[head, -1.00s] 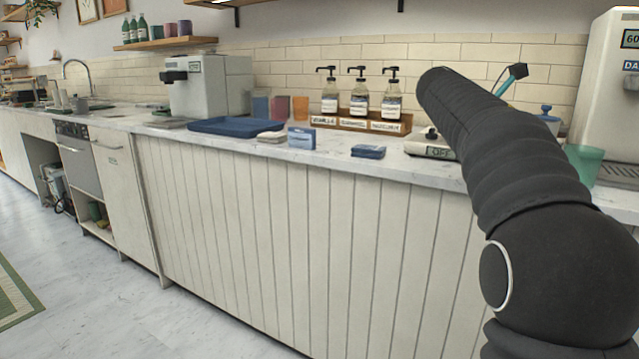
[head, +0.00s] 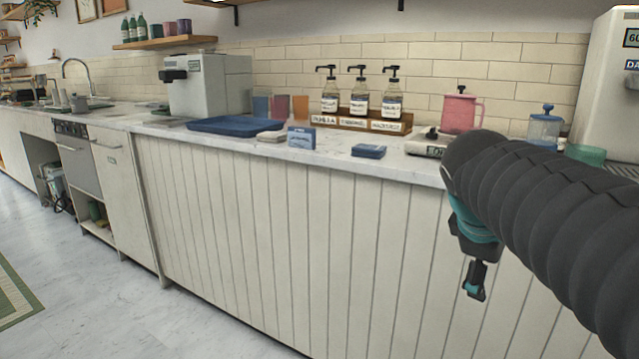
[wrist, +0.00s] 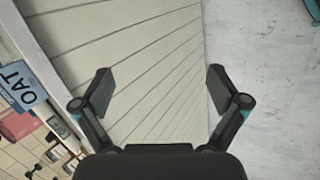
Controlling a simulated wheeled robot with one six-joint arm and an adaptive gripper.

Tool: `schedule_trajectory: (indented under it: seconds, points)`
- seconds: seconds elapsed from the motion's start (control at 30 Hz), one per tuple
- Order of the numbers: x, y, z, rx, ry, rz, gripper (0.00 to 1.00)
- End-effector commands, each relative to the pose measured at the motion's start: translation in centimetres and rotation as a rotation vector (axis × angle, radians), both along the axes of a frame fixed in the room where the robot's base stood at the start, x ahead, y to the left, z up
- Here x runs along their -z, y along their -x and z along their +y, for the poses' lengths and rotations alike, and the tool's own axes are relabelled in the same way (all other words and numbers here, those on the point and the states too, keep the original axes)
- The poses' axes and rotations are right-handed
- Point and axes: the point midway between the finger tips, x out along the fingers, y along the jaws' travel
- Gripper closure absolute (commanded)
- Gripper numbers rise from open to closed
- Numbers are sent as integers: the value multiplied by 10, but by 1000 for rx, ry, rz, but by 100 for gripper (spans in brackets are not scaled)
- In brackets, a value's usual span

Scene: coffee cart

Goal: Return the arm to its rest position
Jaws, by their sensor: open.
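My gripper (head: 475,280) hangs low in front of the counter's panelled face at the right of the head view, below the counter top's edge. In the wrist view my gripper (wrist: 160,90) is open, its two black fingers wide apart with nothing between them. Beyond the fingers are the cream panelling (wrist: 150,50) and the pale floor (wrist: 255,70). My dark arm covers part of the counter at the right of the head view.
The marble counter top (head: 400,165) is close to my arm. On it are a scale (head: 425,149), a pink pitcher (head: 460,112), a blue-lidded jar (head: 545,128), a green cup (head: 586,154), pump bottles (head: 361,98) and a blue tray (head: 225,125). The floor (head: 130,310) at left is clear.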

Motion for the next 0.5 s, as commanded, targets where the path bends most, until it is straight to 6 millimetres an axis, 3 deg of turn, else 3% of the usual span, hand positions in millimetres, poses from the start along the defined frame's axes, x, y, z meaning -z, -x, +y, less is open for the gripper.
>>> schedule_trajectory:
  seconds: [0.1, 0.3, 0.5]
  points:
    - [38, 41, 31, 134, -203, -99, 3]
    - [97, 96, 76, 388, -525, -211, 3]
    - [132, 125, 100, 560, -710, -251, 3]
